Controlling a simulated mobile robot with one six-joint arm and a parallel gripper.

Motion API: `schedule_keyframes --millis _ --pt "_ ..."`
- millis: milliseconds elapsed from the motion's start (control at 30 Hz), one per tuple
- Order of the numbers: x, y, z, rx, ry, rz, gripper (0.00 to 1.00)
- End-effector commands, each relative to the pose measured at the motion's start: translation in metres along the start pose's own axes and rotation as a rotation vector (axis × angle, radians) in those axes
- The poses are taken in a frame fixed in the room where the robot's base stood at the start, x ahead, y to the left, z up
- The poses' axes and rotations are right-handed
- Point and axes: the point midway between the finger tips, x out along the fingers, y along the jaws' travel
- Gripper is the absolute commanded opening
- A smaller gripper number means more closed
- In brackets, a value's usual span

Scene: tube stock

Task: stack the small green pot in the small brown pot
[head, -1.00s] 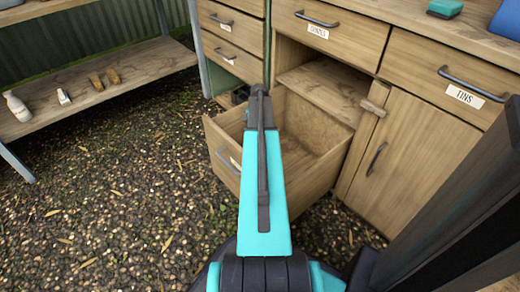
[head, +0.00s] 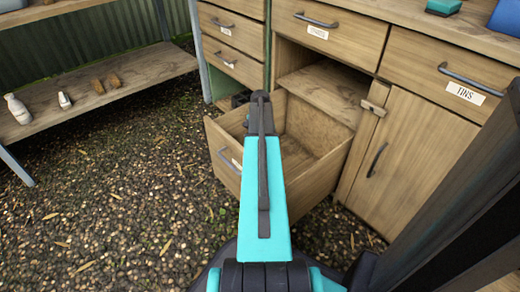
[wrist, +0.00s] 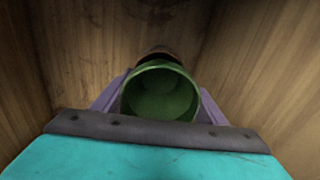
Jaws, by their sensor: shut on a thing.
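The small green pot (wrist: 160,96) shows in the wrist view with its open mouth toward the camera. My gripper (wrist: 158,103) has its purple fingers shut on the sides of this pot. A dark brown rim, likely the small brown pot (wrist: 160,52), shows just beyond the green pot's upper edge. The green pot hides most of it, and I cannot tell whether the two touch or nest. Wooden walls of the open drawer surround both. In the head view my arm hides the gripper and pots.
The open drawer (head: 318,182) stands out below the cabinet's open compartment (head: 325,88). A low shelf (head: 120,82) at left holds a white bottle (head: 18,108) and small brown items. The gravel floor at left is clear.

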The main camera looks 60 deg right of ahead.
Motion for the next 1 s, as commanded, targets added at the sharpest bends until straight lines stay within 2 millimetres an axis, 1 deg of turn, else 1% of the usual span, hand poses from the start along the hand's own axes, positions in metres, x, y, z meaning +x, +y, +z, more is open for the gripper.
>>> schedule_keyframes --millis 33,667,700,767,800,1000 --pt "0.033 -0.003 0.009 -0.003 -0.024 -0.002 0.44" --pt "0.045 -0.005 0.009 -0.004 -0.024 -0.001 0.44" --pt "0.045 -0.005 0.009 -0.004 -0.024 0.000 0.68" --pt "0.046 -0.005 0.009 -0.003 -0.023 0.001 0.78" --pt "0.046 -0.005 0.009 -0.003 -0.023 0.001 0.84" --pt "0.041 -0.002 0.008 -0.001 -0.021 0.000 0.85"
